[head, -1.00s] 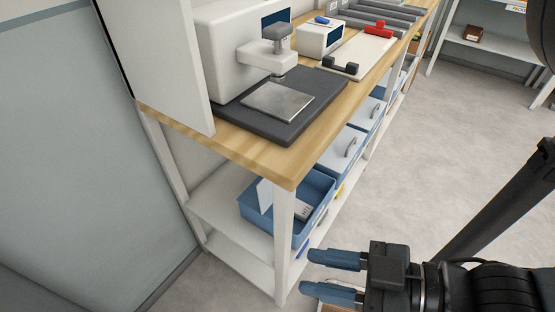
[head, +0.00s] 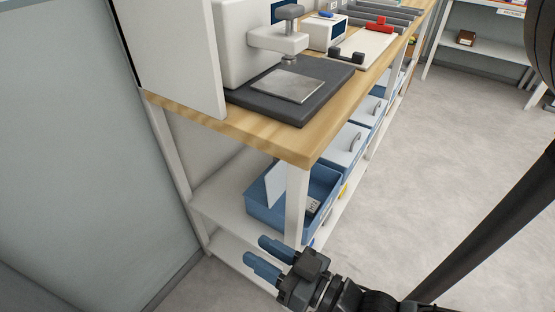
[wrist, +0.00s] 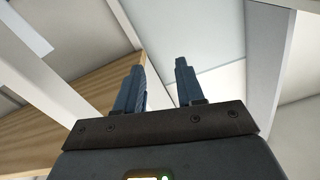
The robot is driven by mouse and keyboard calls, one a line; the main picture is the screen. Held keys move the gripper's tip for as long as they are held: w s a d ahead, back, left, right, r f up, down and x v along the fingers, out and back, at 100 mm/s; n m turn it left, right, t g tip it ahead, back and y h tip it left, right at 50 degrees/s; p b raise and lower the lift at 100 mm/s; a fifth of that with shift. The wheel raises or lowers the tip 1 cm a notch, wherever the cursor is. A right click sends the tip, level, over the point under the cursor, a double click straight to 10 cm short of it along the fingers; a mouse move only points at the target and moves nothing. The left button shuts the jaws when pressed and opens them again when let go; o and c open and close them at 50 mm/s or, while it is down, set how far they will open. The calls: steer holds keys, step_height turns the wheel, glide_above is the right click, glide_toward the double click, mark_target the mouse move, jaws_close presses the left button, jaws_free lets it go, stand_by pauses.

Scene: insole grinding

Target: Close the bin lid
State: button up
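The nearest blue bin (head: 266,212) sits on the shelf under the workbench, partly behind the front table leg. Its top is open and shows small pale items inside. A thin white panel (head: 275,184) stands steeply tilted at its left side and looks like its raised lid. My gripper (head: 254,249) is below the bin in the head view, by the near end of the rack. Its two blue fingers are apart, with nothing between them. In the wrist view my gripper (wrist: 158,75) points up toward pale panels; I cannot tell whether one is the lid.
Further bins with white handled lids (head: 345,145) stand along the shelf, lids down. The front table leg (head: 296,205) is close to my gripper. The wooden tabletop (head: 240,133) overhangs the bin and carries a press (head: 290,85). The floor at right is clear.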

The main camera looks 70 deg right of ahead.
steer(key=w+d+f+m+h+b, duration=0.3)
steer(key=w+d+f+m+h, duration=0.25)
steer(key=w, duration=0.35)
steer(key=w+d+m+g+h+b, duration=0.25)
steer(key=d+m+h, duration=0.3)
steer(key=d, duration=0.35)
steer(key=w+d+m+g+h+b, duration=0.1)
steer(key=w+d+m+g+h, duration=0.3)
steer(key=d+m, duration=0.3)
steer(key=d+m+g+h+b, duration=0.1)
steer(key=d+m+g+b, duration=0.2)
steer(key=d+m+g, duration=1.1)
steer(key=s+d+f+m+g+y, duration=0.1)
steer(key=s+m+g+y, duration=0.1)
steer(key=s+d+f+m+g+y+b, duration=0.1)
steer(key=s+f+m+g+y, duration=0.1)
steer(key=g, duration=0.1)
steer(key=s+d+f+m+g+y, duration=0.1)
steer(key=s+m+g+y, duration=0.2)
steer(key=shift+f, duration=0.15)
steer(key=shift+c, duration=0.2)
jaws_close()
